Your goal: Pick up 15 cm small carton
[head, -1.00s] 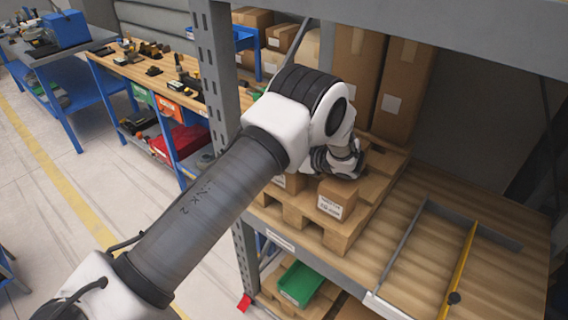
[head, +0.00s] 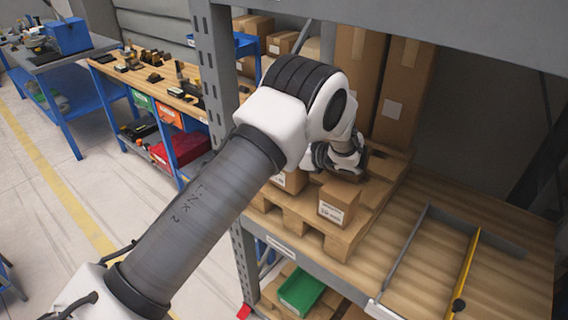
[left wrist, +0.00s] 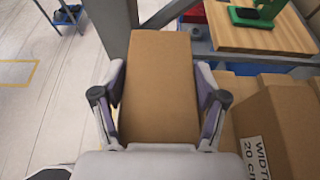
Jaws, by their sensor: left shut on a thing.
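My left gripper (left wrist: 160,74) is shut on a plain brown carton (left wrist: 158,100), with one finger on each side of it in the left wrist view. No label shows on the held carton's visible faces, so I cannot read its width. In the head view my left gripper (head: 340,160) is over the pallet and its fingers and carton are mostly hidden by my arm. A small labelled carton (head: 338,204) sits at the pallet's front corner, and another carton (head: 290,181) is left of it. In the left wrist view a carton labelled WIDTH 20 CM (left wrist: 261,125) stands to the right.
The wooden pallet (head: 345,241) lies on a shelf with a grey upright (head: 217,75) at left and a beam (head: 430,32) above. Tall cartons (head: 405,92) stand behind. The shelf right of the pallet holds a grey divider (head: 407,247) and a yellow one (head: 465,268).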

